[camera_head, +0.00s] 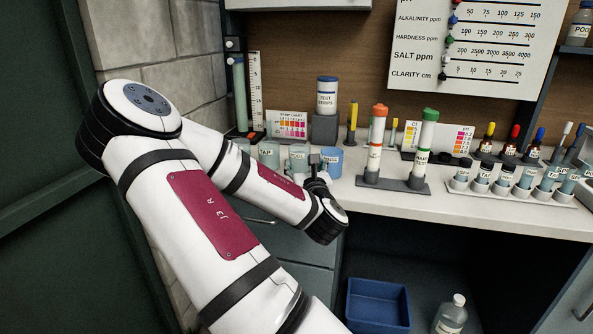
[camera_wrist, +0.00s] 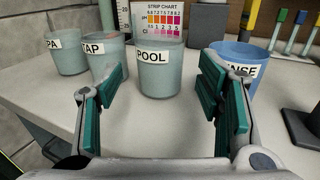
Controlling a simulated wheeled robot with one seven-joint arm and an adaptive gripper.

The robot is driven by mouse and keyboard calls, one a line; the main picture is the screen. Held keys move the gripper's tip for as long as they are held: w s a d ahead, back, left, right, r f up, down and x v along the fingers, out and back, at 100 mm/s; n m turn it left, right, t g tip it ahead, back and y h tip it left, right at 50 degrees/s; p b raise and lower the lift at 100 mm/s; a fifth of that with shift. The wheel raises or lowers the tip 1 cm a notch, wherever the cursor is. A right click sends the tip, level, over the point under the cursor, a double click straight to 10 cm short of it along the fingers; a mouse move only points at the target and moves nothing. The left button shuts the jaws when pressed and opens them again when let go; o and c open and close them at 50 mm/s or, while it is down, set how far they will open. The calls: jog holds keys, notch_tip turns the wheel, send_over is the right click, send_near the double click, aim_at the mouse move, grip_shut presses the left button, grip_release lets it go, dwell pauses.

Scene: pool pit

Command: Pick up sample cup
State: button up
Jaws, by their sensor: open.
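Translucent grey-blue cups stand in a row on the counter. In the wrist view the cup labelled POOL (camera_wrist: 160,75) is straight ahead, beyond and between my fingertips, apart from them. The TAP cup (camera_wrist: 105,65) is left of it, partly behind my left finger. A cup whose label reads "PA" (camera_wrist: 66,62) is farther left. The blue RINSE cup (camera_wrist: 240,57) is at the right, partly hidden by my right finger. The POOL cup (camera_head: 297,151) also shows in the head view. My gripper (camera_wrist: 160,92) is open, with nothing between its green-padded fingers.
A strip chart (camera_wrist: 158,18) stands behind the cups. In the head view, a rack with orange- and green-capped tubes (camera_head: 393,183) and a tray of small labelled cups (camera_head: 520,192) are to the right. A blue bin (camera_head: 378,300) sits below the counter.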

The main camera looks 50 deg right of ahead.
aim_at(298, 147)
jog(key=shift+b+x, duration=0.7)
jog(key=shift+x, duration=3.95)
jog(key=shift+r, duration=0.1)
jog(key=shift+c, duration=0.6)
jog(key=c, duration=0.9)
